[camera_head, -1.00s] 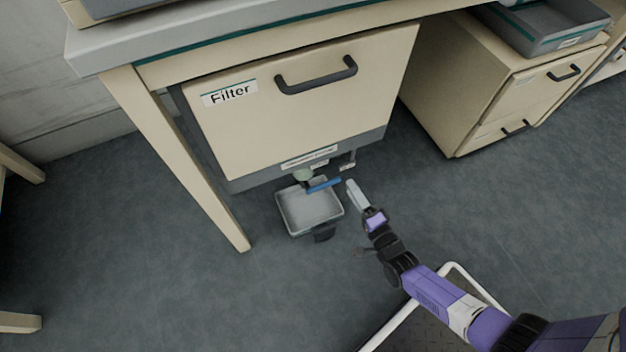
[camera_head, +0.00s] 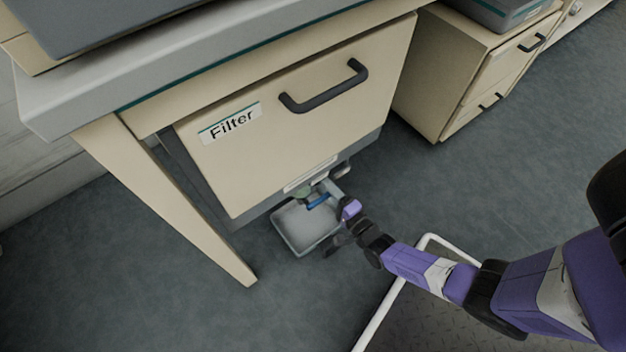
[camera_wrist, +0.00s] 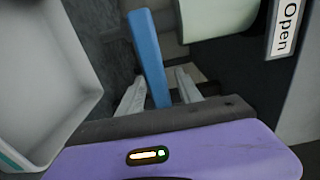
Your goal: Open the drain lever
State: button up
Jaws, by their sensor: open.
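The blue drain lever (camera_head: 318,201) sticks out below the filter cabinet (camera_head: 300,120), above a grey tray (camera_head: 290,247) on the floor. In the wrist view the lever (camera_wrist: 148,55) runs lengthwise, with its near end between the two pale fingers of my gripper (camera_wrist: 160,88). The fingers are apart, one on each side of the lever, the left one closer to it. I cannot tell whether either touches it. An "Open" label (camera_wrist: 288,25) is at the right of the wrist view. In the head view my wrist hides the fingertips.
The tray's wall (camera_wrist: 75,120) is close on the left in the wrist view. A table leg (camera_head: 175,205) stands left of the cabinet. A drawer unit (camera_head: 450,75) stands to the right. The floor between them and my base is clear.

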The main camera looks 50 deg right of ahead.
jog(key=shift+w+d, duration=0.1)
jog(key=shift+w, duration=0.15)
grip_shut()
dwell(1.4)
